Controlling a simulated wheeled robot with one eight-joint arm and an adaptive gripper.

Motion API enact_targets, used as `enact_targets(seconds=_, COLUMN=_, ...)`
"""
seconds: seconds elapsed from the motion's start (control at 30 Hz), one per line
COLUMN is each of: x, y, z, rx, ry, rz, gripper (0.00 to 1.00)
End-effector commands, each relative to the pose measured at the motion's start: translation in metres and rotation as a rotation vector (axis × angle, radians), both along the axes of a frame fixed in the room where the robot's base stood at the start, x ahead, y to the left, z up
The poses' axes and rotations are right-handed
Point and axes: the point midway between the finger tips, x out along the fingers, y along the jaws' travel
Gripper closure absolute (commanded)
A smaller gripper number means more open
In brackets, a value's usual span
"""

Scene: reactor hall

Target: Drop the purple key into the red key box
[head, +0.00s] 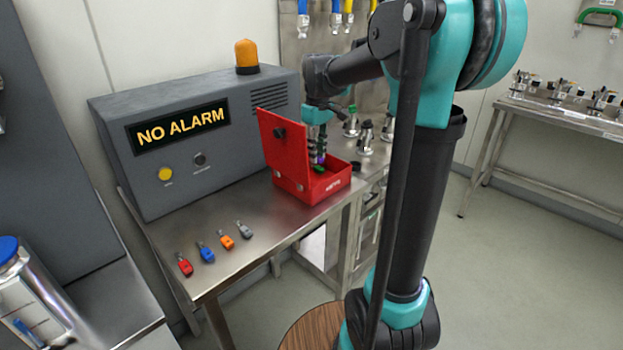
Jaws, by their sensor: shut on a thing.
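The red key box (310,192) stands on the metal table with its lid (281,152) raised on the left side. My gripper (318,158) points down over the box's opening. It is shut on the purple key (319,159), of which only a small purple bit shows between the fingertips. The key is at or just above the box's opening; I cannot tell how deep it is. A green item (319,170) shows inside the box under the gripper. The gripper hides part of the box's inside.
Red, blue, orange and grey keys (226,241) lie in a row near the table's front edge. A grey alarm unit (195,140) reading "NO ALARM" stands behind them. Metal fittings (365,133) stand behind the box. The table (262,262) is bare between keys and box.

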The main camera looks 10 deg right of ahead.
Motion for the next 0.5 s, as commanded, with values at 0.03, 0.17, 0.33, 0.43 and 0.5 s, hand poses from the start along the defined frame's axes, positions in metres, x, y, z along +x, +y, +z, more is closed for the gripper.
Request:
enact_targets(seconds=0.03, x=0.0001, y=0.0, z=-0.0034, rx=0.0, ry=0.0, rz=0.0, gripper=1.0)
enact_targets(seconds=0.17, x=-0.0001, y=-0.0001, z=-0.0083, rx=0.0, ry=0.0, rz=0.0, gripper=1.0)
enact_targets(seconds=0.33, x=-0.0002, y=0.0, z=-0.0095, rx=0.0, ry=0.0, rz=-0.001, gripper=1.0)
enact_targets(seconds=0.43, x=-0.0002, y=0.0, z=-0.0093, rx=0.0, ry=0.0, rz=-0.001, gripper=1.0)
enact_targets(seconds=0.5, x=-0.0002, y=0.0, z=-0.0093, rx=0.0, ry=0.0, rz=-0.001, gripper=0.75)
